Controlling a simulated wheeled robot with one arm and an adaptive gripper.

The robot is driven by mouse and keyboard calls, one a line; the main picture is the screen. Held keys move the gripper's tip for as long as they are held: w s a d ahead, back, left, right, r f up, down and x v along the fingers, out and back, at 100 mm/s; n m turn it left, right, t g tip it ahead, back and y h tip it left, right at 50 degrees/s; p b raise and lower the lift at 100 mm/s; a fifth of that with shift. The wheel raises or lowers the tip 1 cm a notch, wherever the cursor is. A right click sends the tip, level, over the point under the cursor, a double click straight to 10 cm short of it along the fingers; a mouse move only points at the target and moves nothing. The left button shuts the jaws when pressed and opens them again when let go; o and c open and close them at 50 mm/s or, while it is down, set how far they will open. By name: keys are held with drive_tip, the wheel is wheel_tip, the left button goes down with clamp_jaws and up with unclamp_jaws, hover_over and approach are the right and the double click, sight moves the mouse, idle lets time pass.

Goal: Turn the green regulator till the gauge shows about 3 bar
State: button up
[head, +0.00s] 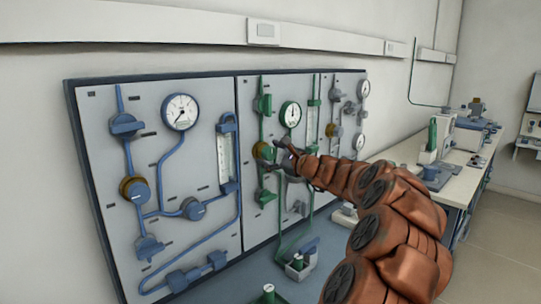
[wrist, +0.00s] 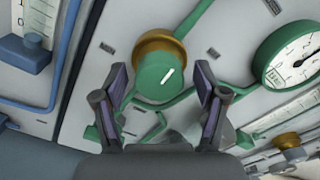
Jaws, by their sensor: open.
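The green regulator (wrist: 158,78) is a round green knob with a white mark and a brass collar behind it. In the wrist view it sits between and just beyond the fingertips of my gripper (wrist: 158,82), which is open, one finger on each side. I see no finger touching the knob. In the head view the regulator (head: 262,150) shows at the left of my gripper (head: 281,152). The green-rimmed gauge (head: 291,114) is above it on the middle panel. The gauge also shows in the wrist view (wrist: 296,58), cut by the right edge; its reading is too small to tell.
A blue panel section (head: 170,210) with its own gauge (head: 180,111) and valves is at the left. More valves and gauges are at the right. Green-capped items stand on the bench below. A side bench (head: 440,180) holds lab equipment.

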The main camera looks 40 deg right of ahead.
drive_tip(key=shift+c, duration=0.4)
drive_tip(key=c, duration=1.1)
drive_tip(key=shift+o, duration=0.2)
drive_tip(key=o, duration=1.1)
drive_tip(key=shift+o, duration=0.2)
drive_tip(key=s, duration=1.2)
drive_tip(key=shift+a, duration=0.15)
